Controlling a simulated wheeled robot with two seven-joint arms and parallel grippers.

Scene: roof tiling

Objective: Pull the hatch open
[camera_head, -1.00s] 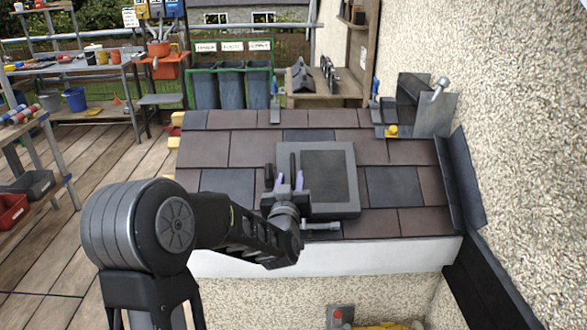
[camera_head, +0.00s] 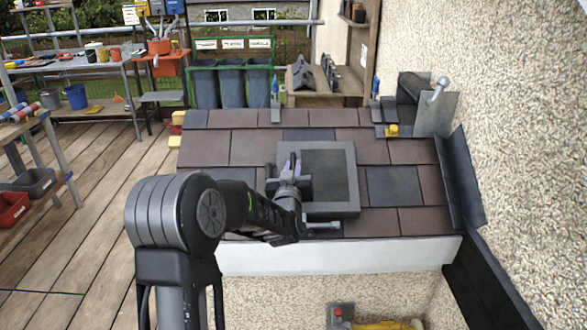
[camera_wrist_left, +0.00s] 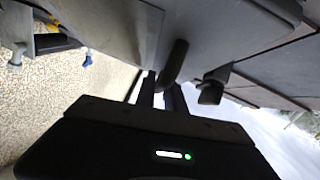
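The hatch is a dark panel in a raised grey frame (camera_head: 350,196), set in the tiled roof and lying flat in it. Its dark bar handle (camera_wrist_left: 175,62) is near the frame's left side and shows as a curved bar in the left wrist view. My left gripper (camera_head: 291,164) is over the hatch's left edge, its purple-tipped fingers close together on either side of the handle. In the left wrist view the fingers (camera_wrist_left: 162,96) meet the handle's end, partly hidden by the gripper body. My right gripper is not in view.
Brown and dark tiles (camera_head: 392,186) surround the hatch. A light grey rod (camera_head: 323,225) lies just below its frame. Dark flashing (camera_head: 459,180) and a pebbled wall (camera_head: 530,120) bound the right. A bench with bins (camera_head: 35,182) stands far left; the wooden deck between is clear.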

